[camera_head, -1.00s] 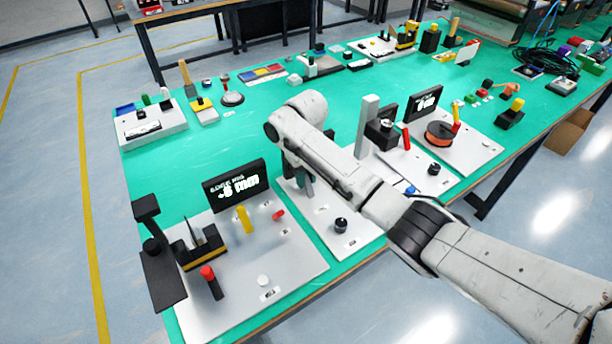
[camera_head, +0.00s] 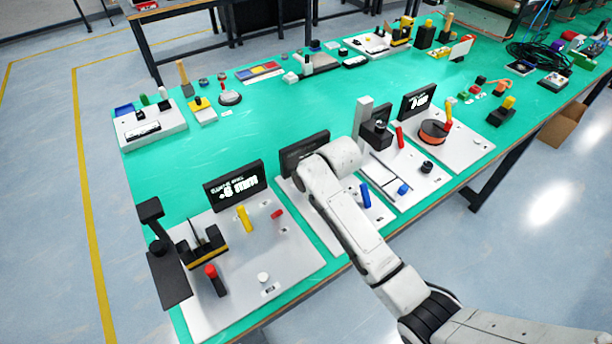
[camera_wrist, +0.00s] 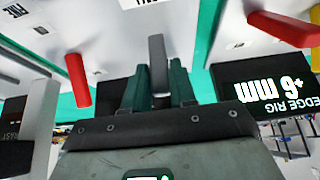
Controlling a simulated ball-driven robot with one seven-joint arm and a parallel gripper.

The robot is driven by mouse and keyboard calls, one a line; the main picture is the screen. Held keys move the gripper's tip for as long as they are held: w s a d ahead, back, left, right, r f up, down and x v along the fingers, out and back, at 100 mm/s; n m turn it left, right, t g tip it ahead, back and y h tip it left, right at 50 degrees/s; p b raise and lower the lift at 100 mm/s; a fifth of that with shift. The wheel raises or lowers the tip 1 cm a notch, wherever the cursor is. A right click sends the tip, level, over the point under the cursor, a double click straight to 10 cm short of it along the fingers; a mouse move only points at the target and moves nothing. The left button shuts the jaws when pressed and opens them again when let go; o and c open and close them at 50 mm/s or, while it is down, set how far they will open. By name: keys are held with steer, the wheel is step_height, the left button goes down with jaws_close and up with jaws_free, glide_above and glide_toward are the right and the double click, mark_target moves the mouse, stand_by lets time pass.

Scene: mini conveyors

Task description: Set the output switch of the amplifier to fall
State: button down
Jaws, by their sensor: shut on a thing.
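In the wrist view, my gripper (camera_wrist: 159,72) has its two green fingers closed around a small upright grey lever (camera_wrist: 157,50), which stands on a pale panel. I cannot read a label beside this lever, so I cannot tell its setting. In the head view, my gripper and the lever are hidden behind my arm, which reaches over the middle panel (camera_head: 317,219). That panel has a dark display (camera_head: 302,148), partly covered by my arm, and a blue handle (camera_head: 365,195) to its right. Which panel part is the amplifier's output switch is not clear.
A left panel (camera_head: 235,290) carries a lit display (camera_head: 234,187), a yellow handle and a red-topped lever. A right panel (camera_head: 432,180) has a grey post (camera_head: 361,125) and a red handle (camera_head: 399,138). In the wrist view, a red handle (camera_wrist: 77,80) and a display (camera_wrist: 268,88) flank my fingers.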

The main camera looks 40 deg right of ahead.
steer(key=s+t+b, duration=0.1)
steer(key=t, duration=0.1)
steer(key=s+f+t+b, duration=0.1)
steer(key=t+b, duration=0.1)
steer(key=shift+s, duration=0.1)
steer(key=shift+s+f+t+b, duration=0.1)
steer(key=shift+s+t+b, duration=0.25)
steer(key=shift+t+b, duration=0.75)
steer(key=c, duration=1)
jaws_free()
steer(key=v, duration=1.1)
steer(key=shift+a, duration=0.1)
